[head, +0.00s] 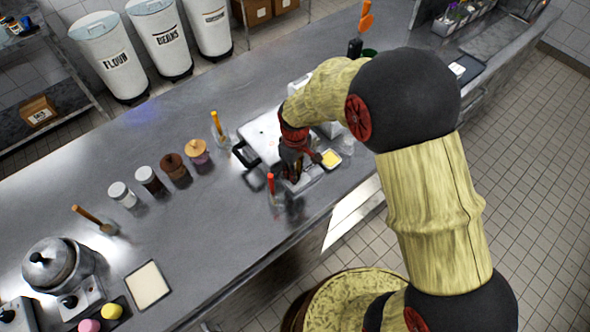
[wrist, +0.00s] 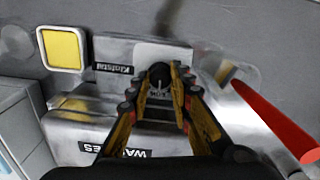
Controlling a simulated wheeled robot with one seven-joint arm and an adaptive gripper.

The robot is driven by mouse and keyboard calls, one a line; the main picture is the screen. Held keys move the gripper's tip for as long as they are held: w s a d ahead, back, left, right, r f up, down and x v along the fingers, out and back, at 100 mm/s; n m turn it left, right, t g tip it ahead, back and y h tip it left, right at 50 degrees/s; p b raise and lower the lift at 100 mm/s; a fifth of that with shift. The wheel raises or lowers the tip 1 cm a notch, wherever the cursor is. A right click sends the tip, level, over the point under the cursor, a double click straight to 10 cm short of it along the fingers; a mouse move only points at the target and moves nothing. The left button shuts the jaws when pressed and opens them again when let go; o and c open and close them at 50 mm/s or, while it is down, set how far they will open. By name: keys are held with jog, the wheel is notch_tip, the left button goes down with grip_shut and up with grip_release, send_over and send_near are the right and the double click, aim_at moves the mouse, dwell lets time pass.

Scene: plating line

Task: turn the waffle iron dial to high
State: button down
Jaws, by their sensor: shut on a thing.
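The waffle iron (head: 262,132) is a silver metal appliance on the counter, partly covered by my arm in the head view. In the wrist view its metal front (wrist: 112,50) carries a "Klatstal" label. The black dial (wrist: 158,74) sits on this front. My gripper (wrist: 160,78) has its fingertips on either side of the dial and is shut on it. In the head view my gripper (head: 292,172) is at the front of the iron and hides the dial. A small light mark shows near the dial, but I cannot read its setting.
A yellow-filled square dish (head: 331,159) stands right of my gripper. A glass with a red-handled tool (head: 271,184) stands close on its left; the red handle (wrist: 275,122) also shows in the wrist view. Several jars (head: 150,180) stand farther left.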

jog(key=m+p, duration=0.1)
jog(key=m, duration=0.5)
jog(key=shift+m, duration=0.3)
jog(key=m, duration=0.6)
jog(key=shift+p, duration=0.3)
jog(key=c, duration=1.9)
grip_release()
notch_tip(320, 180, up, 12)
